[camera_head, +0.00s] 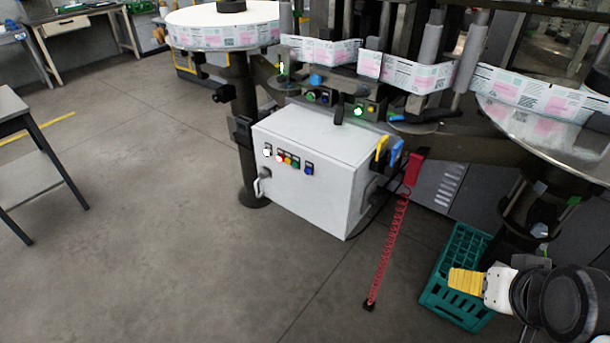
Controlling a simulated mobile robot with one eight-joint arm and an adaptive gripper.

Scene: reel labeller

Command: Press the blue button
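My gripper (466,281) is at the lower right, over the green crate, well to the right of the box and apart from the button. Its yellow ribbed end points left. It is seen side-on, so I cannot tell the finger opening.
The labelling machine, with label reels (222,25), stands behind the box. A coiled red cable (388,250) hangs between the box and my gripper. A green crate (437,289) lies under my gripper. A grey table (30,178) stands left. The floor before the box is clear.

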